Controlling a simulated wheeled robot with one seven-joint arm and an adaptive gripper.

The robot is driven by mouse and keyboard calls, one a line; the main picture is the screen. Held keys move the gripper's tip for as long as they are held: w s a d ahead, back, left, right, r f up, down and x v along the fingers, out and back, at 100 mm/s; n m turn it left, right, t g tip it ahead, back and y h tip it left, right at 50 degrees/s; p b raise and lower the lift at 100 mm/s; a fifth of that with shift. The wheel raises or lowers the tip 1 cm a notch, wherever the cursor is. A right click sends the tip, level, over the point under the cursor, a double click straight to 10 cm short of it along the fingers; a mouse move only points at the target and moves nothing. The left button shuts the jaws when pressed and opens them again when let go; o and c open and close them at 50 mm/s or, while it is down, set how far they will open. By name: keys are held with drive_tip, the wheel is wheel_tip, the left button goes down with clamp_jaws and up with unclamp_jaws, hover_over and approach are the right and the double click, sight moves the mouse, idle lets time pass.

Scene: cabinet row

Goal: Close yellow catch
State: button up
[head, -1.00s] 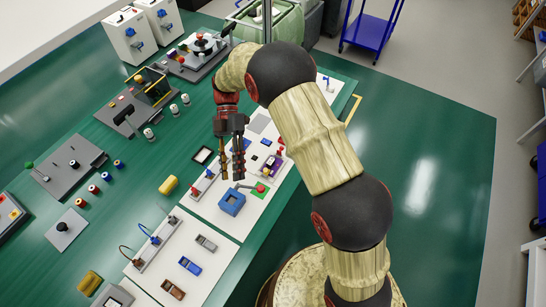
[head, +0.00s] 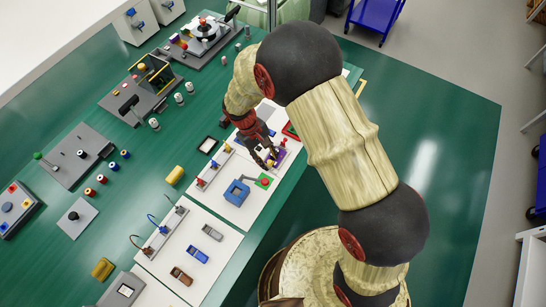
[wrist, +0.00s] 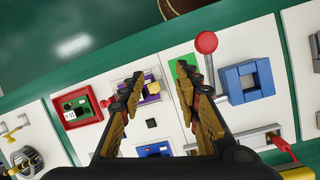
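A small yellow part that may be the catch shows on a purple and white block (wrist: 151,88) in the wrist view, just beside my left fingertip. The finger hides part of the block, and I cannot tell whether the catch is open or closed. The block also shows in the head view (head: 279,158), partly hidden by my gripper. My gripper (wrist: 158,88) is open and empty, its two fingers spread above the white panel. In the head view, my gripper (head: 268,160) is over the block, close to it; contact cannot be told.
A red-knobbed lever (wrist: 207,45) stands near the right finger, by a green pad and a blue square frame (wrist: 247,82). A red box (wrist: 76,107) lies to the left. Another yellow fitting (wrist: 12,131) sits on the left panel. Red and blue pegs stand along the panel's edge.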

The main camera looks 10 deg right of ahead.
sight(269, 162)
drive_tip(key=w+f+m, duration=0.1)
drive_tip(key=f+m, duration=0.1)
drive_tip(key=f, duration=0.1)
drive_tip(key=w+f+m+t, duration=0.1)
drive_tip(key=f+m, duration=0.2)
drive_tip(key=w+f+m+b, duration=0.1)
drive_tip(key=f+m, duration=0.1)
drive_tip(key=shift+w+d+f+m+t+y, duration=0.25)
drive_tip(key=shift+d+f+m+t+y, duration=0.05)
drive_tip(key=shift+f+y, duration=0.1)
drive_tip(key=c, duration=0.4)
clamp_jaws()
